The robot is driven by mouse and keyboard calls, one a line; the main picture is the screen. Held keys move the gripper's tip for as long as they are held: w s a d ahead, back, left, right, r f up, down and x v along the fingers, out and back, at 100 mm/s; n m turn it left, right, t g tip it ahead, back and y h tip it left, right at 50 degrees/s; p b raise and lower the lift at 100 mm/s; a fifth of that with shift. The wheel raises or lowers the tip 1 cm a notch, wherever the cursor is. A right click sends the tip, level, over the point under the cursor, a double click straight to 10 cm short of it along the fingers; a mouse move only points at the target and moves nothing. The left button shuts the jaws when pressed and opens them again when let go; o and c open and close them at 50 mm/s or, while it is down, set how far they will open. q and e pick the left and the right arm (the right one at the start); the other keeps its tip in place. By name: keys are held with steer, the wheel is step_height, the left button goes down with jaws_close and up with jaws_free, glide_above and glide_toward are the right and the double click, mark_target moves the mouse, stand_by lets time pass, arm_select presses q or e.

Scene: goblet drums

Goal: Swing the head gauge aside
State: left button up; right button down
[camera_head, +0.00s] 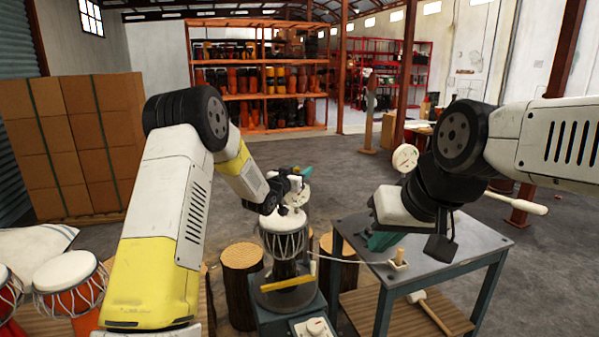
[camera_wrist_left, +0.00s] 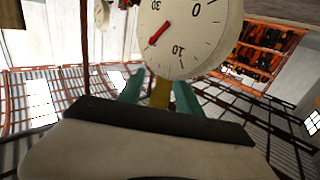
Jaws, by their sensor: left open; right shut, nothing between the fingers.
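The head gauge (camera_wrist_left: 190,32) is a white round dial with a red needle, large in the left wrist view just beyond my left gripper. In the head view, white parts (camera_head: 298,196) show above the drum (camera_head: 285,243) beside that gripper, but the dial face is not readable there. My left gripper (camera_head: 303,174) is over the drum. In the left wrist view its teal fingers (camera_wrist_left: 161,92) are apart, with a tan piece between them; I cannot tell whether they touch it. My right gripper (camera_head: 382,241) is shut and empty, above the bench (camera_head: 455,243).
A small pale block with a peg (camera_head: 398,261) is on the bench, beside my right gripper. Another round dial (camera_head: 405,157) shows behind my right arm. Wooden stumps (camera_head: 241,275) flank the drum stand (camera_head: 285,318). Red drums (camera_head: 68,280) are at left. Open floor lies behind.

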arm_select(q)
jaws_close()
stand_by(1.4)
